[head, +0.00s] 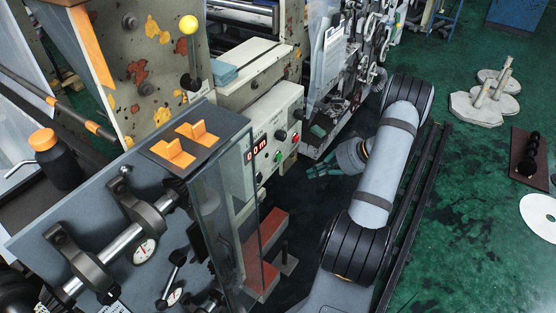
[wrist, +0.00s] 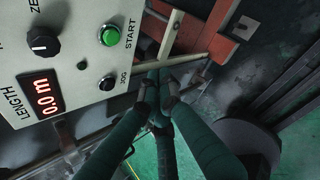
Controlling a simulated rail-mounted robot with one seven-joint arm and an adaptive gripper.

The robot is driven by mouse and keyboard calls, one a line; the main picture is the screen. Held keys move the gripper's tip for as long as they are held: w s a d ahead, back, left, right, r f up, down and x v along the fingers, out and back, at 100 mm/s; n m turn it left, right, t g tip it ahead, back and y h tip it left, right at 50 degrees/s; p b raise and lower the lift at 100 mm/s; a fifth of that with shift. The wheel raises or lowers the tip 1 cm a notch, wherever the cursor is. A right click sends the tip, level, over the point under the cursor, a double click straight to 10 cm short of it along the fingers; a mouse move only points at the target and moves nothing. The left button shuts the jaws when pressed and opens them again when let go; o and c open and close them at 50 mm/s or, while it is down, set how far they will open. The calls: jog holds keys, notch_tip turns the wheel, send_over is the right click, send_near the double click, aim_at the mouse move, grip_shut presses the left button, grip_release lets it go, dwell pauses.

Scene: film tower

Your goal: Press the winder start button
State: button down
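The winder's pale control panel (head: 268,125) is in the head view's middle and also fills the upper left of the wrist view (wrist: 80,100). The green start button (wrist: 110,37), labelled START, is on it; a green button also shows on the panel in the head view (head: 277,156). My gripper (wrist: 160,82) has teal fingers that converge to a closed tip, with nothing seen in them. In the wrist view the tip is below and right of the button, apart from it. In the head view my gripper (head: 312,170) is right of the panel, pointing left.
The panel also carries a black JOG control (wrist: 107,83), a black knob (wrist: 42,42), a red length display (wrist: 44,92) and a red button (head: 296,138). A reddish block (head: 262,280) lies below. A clear guard (head: 225,210) stands left.

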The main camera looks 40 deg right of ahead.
aim_at(278, 157)
jog(key=w+a, duration=0.3)
jog(key=w, duration=0.5)
jog(key=shift+a, duration=0.15)
dwell(0.4)
jog(key=shift+w, duration=0.25)
dwell(1.1)
jog(key=shift+w+a, duration=0.15)
jog(key=shift+w, duration=0.1)
